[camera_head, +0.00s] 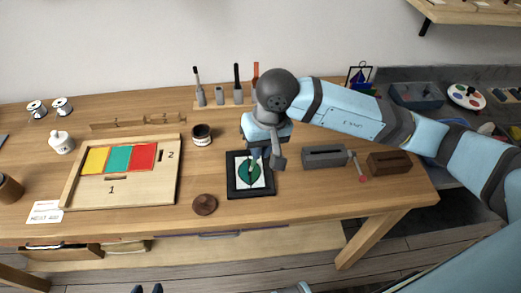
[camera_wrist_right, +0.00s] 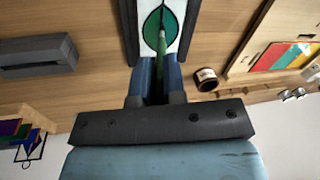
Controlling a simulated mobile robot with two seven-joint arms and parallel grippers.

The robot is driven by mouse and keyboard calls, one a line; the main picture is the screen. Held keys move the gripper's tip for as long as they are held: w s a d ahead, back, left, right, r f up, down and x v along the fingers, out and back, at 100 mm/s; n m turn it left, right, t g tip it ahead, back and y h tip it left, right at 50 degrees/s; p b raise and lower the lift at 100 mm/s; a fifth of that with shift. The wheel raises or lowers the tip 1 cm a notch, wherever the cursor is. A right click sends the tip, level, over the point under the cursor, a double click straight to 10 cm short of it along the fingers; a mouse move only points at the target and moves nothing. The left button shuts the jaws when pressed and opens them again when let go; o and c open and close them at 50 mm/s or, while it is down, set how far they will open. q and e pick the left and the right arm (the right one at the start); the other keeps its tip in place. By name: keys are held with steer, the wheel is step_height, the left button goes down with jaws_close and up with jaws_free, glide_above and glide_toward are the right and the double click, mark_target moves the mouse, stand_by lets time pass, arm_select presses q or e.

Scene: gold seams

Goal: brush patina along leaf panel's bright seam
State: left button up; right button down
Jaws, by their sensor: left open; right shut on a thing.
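The leaf panel (camera_head: 242,182) is white with a green leaf and lies in a black frame (camera_head: 233,191) on the table. It also shows at the top of the right wrist view (camera_wrist_right: 176,32), where a dark line runs down the leaf. My right gripper (camera_head: 262,154) is over the panel, shut on a slim green tool (camera_wrist_right: 162,52), seemingly the brush. The tool's tip points at the leaf's middle; I cannot tell whether it touches. An open dark jar (camera_head: 202,136), possibly the patina, stands behind and left of the panel. My left gripper (camera_head: 148,289) is open and empty at the bottom edge.
A wooden tray (camera_head: 175,185) with yellow, teal and red panels lies left. A brown round lid (camera_head: 204,205) is near the front. A tool rack (camera_head: 205,105) is behind.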

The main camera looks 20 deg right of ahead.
steer(key=shift+w+d, duration=0.1)
steer(key=shift+w, duration=0.2)
